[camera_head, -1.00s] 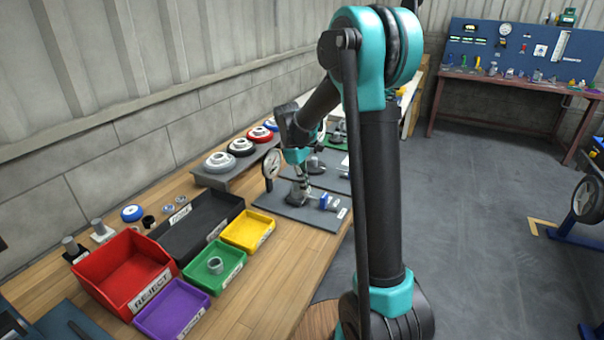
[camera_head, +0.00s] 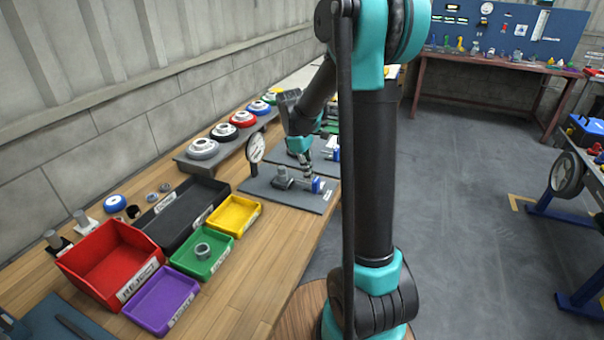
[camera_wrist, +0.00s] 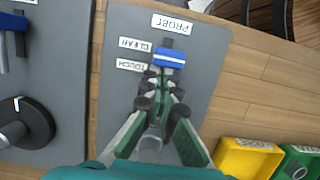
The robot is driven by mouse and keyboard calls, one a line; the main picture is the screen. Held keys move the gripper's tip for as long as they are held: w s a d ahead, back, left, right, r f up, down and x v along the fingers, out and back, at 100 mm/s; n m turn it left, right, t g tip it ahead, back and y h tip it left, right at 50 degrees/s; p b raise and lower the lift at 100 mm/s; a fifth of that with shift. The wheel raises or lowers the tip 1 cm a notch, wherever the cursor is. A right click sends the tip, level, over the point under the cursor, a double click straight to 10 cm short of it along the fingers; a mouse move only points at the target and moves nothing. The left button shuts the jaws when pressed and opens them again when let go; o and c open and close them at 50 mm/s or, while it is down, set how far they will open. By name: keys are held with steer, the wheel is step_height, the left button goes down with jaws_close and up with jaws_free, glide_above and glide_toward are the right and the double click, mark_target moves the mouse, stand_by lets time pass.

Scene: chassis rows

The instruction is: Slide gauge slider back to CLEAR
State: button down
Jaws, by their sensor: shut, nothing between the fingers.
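The blue gauge slider (camera_wrist: 170,57) with a white stripe sits on a grey plate (camera_wrist: 200,95) in the wrist view. It lies level with the gap between the CLEAR label (camera_wrist: 134,44) and the TOUCH label (camera_wrist: 130,66). It also shows as a small blue block (camera_head: 318,185) in the head view. My gripper (camera_wrist: 163,86) is shut and empty. Its dark fingertips are just below the slider in the wrist view, on the TOUCH side; whether they touch it I cannot tell. A PROBE label (camera_wrist: 172,24) is at the plate's end.
A round dial gauge (camera_head: 255,148) stands by the plate. Yellow (camera_head: 234,215), green (camera_head: 203,254), red (camera_head: 108,262), purple (camera_head: 160,299) and black bins stand to the left. Several wheel hubs sit on a shelf behind. The bench's wooden front strip is clear.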

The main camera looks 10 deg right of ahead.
steer(key=shift+s+d, duration=0.3)
steer(key=shift+d, duration=0.1)
